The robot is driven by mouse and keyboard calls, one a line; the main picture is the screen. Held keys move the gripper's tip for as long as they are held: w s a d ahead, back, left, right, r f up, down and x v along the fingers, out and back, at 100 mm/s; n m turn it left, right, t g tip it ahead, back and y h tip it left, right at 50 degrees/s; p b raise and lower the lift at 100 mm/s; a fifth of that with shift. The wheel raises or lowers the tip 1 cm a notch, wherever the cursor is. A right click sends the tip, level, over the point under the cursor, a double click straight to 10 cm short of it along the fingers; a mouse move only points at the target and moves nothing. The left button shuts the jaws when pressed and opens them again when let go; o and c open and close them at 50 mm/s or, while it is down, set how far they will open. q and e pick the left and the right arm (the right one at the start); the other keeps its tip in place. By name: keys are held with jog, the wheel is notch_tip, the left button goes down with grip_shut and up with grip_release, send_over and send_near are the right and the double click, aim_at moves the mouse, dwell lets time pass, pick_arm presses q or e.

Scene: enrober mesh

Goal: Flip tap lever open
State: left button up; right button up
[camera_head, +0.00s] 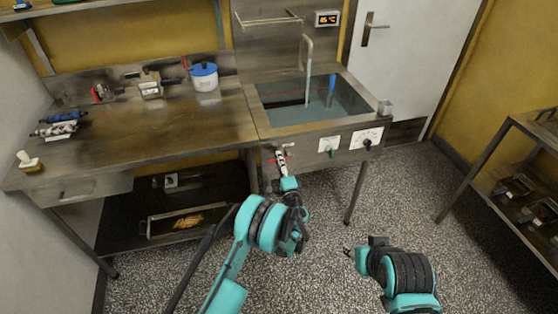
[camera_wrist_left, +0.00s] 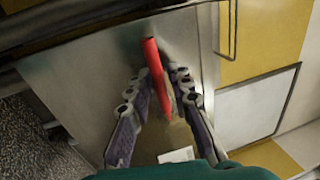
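The tap lever is red and sits on the front panel of the sink unit. In the head view only small red parts of the tap lever (camera_head: 287,145) show beside my gripper's fingers. In the left wrist view the red lever (camera_wrist_left: 155,62) runs between the two fingers. My left gripper (camera_head: 281,157) reaches up to the panel from below. In the wrist view its fingers (camera_wrist_left: 164,78) are apart, one on each side of the lever; I cannot tell whether either touches it. My right gripper (camera_head: 350,250) is low over the floor, away from the sink, its fingers unclear.
The sink basin (camera_head: 290,112) with a bent pipe (camera_head: 308,65) is above the panel. A green knob (camera_head: 331,152) and a dial plate (camera_head: 367,138) are to the right. The worktop (camera_head: 150,135) lies left. The floor (camera_head: 400,200) between sink and right shelf is clear.

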pick_arm(q)
jog(key=shift+s, duration=0.1)
jog(key=v, duration=0.7)
jog(key=shift+s, duration=0.1)
dwell(0.5)
